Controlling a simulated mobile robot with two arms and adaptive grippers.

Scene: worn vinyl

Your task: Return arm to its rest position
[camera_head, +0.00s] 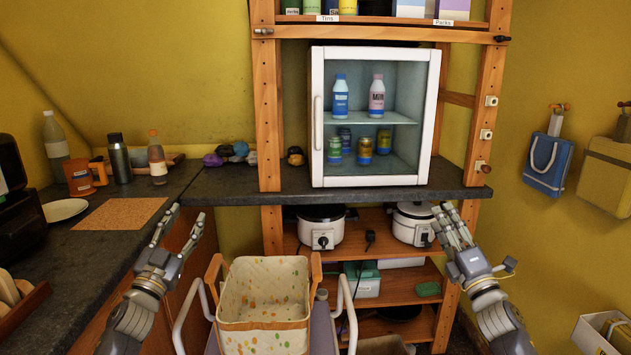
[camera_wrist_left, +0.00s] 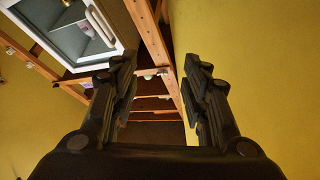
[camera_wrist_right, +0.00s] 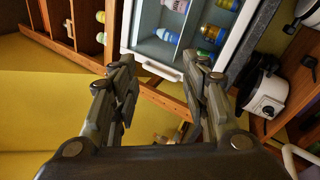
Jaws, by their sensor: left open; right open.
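My left gripper (camera_head: 176,232) is raised at the left of the head view, over the edge of the dark counter. Its fingers are apart and empty in the left wrist view (camera_wrist_left: 163,85). My right gripper (camera_head: 447,218) is raised at the right, in front of the shelf frame's right post. Its fingers are apart and empty in the right wrist view (camera_wrist_right: 160,75). Neither gripper touches anything that I can see.
A small white glass-fronted fridge (camera_head: 375,180) holding bottles and cans stands on the counter (camera_head: 230,184). A spotted fabric basket (camera_head: 262,325) sits between my arms. Cookers (camera_head: 321,228) stand on the shelf below. Bottles, a mug (camera_head: 80,178) and a cork mat (camera_head: 120,213) are at left.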

